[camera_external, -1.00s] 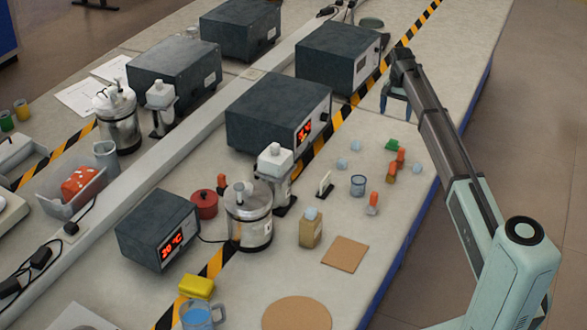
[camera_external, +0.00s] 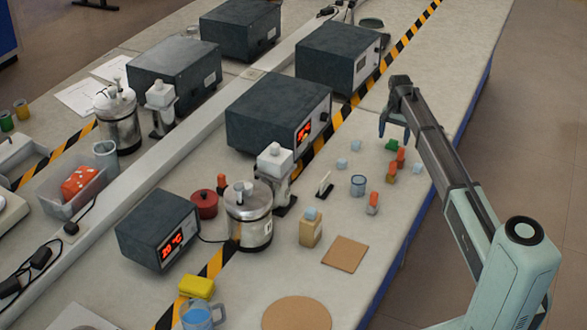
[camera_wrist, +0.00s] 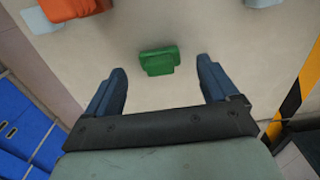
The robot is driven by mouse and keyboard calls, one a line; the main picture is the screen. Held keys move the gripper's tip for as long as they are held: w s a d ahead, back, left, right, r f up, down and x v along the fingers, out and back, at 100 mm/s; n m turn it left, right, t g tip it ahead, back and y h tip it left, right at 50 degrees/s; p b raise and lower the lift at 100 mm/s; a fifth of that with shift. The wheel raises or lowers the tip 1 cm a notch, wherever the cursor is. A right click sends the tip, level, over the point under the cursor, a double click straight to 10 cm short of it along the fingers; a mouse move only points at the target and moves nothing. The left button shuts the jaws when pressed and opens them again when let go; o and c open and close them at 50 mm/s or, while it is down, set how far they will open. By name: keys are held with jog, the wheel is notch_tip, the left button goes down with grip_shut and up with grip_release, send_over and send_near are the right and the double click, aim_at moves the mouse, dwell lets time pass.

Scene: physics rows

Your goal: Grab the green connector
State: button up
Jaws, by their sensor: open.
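The green connector (camera_external: 392,145) is a small block lying on the light table near its right side. In the wrist view the green connector (camera_wrist: 159,61) lies ahead of my fingers and between their lines, apart from both. My gripper (camera_external: 393,130) is open and empty, above the table just behind the green connector in the external view. In the wrist view both blue fingertips of my gripper (camera_wrist: 162,83) show, spread wide.
Orange connectors (camera_external: 400,159) stand close to the green one; an orange part (camera_wrist: 72,8) shows at the wrist view's upper left. Small pale blue cubes (camera_external: 342,163) and a small cup (camera_external: 358,185) lie nearby. Dark instrument boxes (camera_external: 262,112) stand to the left.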

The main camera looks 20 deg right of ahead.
aim_at(394, 141)
notch_tip(394, 141, down, 3)
jog(key=shift+d+f, duration=0.1)
jog(key=shift+f, duration=0.1)
jog(key=c, duration=1.1)
jog(key=shift+c, duration=0.2)
